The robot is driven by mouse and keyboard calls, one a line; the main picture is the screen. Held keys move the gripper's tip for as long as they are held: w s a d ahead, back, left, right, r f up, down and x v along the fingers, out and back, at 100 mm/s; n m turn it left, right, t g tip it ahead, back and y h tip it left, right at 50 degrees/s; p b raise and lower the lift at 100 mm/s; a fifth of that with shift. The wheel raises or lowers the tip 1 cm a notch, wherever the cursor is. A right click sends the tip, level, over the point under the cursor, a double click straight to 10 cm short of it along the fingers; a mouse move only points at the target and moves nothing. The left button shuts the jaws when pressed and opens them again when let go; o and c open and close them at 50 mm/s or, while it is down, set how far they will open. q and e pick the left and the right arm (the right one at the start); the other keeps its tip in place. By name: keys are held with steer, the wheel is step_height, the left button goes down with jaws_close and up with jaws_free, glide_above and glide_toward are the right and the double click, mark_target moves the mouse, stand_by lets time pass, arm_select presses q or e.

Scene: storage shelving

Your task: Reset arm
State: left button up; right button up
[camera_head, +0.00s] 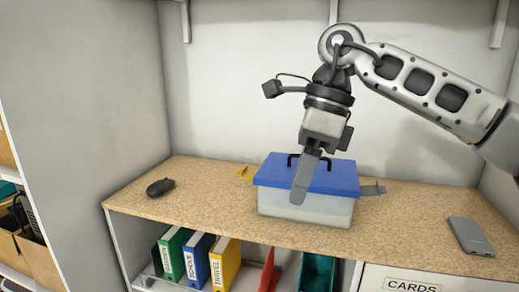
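My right arm comes in from the right, and its gripper (299,192) points down in front of a box with a blue lid (335,179). The fingers show as one narrow grey shape seen from the side, overlapping the lid in the picture. I cannot tell whether they are apart or together, or whether they touch the lid. No object shows held in them. My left gripper is not in view.
The box stands on a speckled shelf top (225,200). A black mouse (160,187) lies at left and a grey phone (470,236) at right. Binders (196,260) stand below; a drawer is labelled CARDS (412,286).

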steer(key=s+a+f+m+g+y, duration=0.2)
steer(key=s+a+f+m+y, duration=0.15)
steer(key=a+y, duration=0.5)
steer(key=s+a+f+m+g+y, duration=0.2)
steer(key=s+a+m+y, duration=0.25)
steer(key=a+y, duration=0.35)
steer(key=w+d+f+m+t+h, duration=0.35)
steer(key=d+f+m+t, duration=0.4)
steer(key=m+t, duration=0.65)
steer(key=w+d+f+m+t+h, duration=0.3)
steer(key=d+f+m+t+h, duration=0.4)
steer(key=m, duration=1)
steer(key=s+d+f+m+g+h, duration=0.2)
steer(key=s+d+f+m, duration=0.3)
steer(key=f, duration=0.6)
steer(key=s+d+f+m+g+h, duration=0.3)
steer(key=s+d+f+m+h, duration=0.1)
steer(key=s+f, duration=0.6)
steer(key=shift+s+d+f+m, duration=0.3)
steer(key=shift+d+f+m, duration=0.15)
steer(key=shift+d+m, duration=0.3)
